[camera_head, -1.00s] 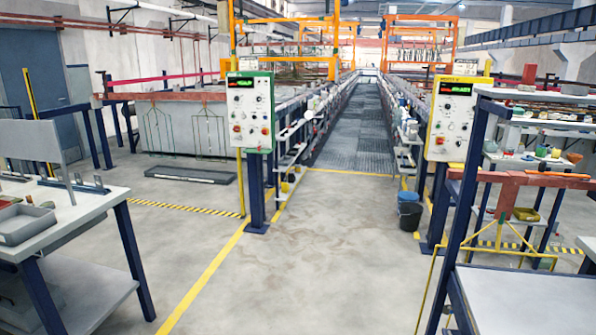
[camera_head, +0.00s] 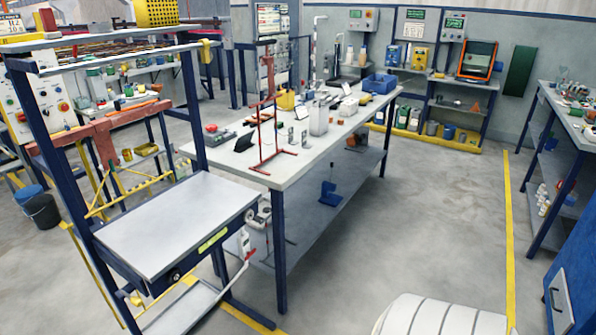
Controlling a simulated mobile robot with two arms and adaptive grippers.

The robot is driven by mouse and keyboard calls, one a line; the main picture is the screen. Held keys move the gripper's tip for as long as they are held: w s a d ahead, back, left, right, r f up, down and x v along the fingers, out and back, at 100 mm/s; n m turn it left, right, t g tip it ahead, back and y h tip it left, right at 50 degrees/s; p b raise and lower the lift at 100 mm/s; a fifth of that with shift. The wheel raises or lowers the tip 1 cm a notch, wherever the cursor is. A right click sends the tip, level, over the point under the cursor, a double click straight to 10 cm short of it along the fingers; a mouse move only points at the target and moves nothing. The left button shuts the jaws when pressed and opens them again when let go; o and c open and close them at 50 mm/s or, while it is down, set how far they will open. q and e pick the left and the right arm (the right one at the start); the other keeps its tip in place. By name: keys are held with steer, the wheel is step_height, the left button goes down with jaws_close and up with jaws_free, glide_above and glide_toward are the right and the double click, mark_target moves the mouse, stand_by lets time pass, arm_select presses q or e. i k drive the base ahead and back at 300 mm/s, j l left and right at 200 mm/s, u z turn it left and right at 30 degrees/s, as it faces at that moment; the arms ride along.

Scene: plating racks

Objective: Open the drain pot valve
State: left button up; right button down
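A small white fitting with a red handle (camera_head: 246,242) shows under the right front corner of the grey-topped rack table, beside a blue table leg. White pipework (camera_head: 262,214) sits just above and to the right of it. This may be the drain pot valve, but it is too small to tell whether it is open or shut. Neither of my grippers is in view.
The grey-topped rack table (camera_head: 178,225) stands at the left front. A long white workbench (camera_head: 330,150) with a red stand (camera_head: 266,120) is behind it. A right-hand bench (camera_head: 573,130) and blue cabinet (camera_head: 568,290) flank clear floor (camera_head: 400,235).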

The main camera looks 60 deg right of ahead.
mark_target(248, 255)
steer(key=z, duration=1.4)
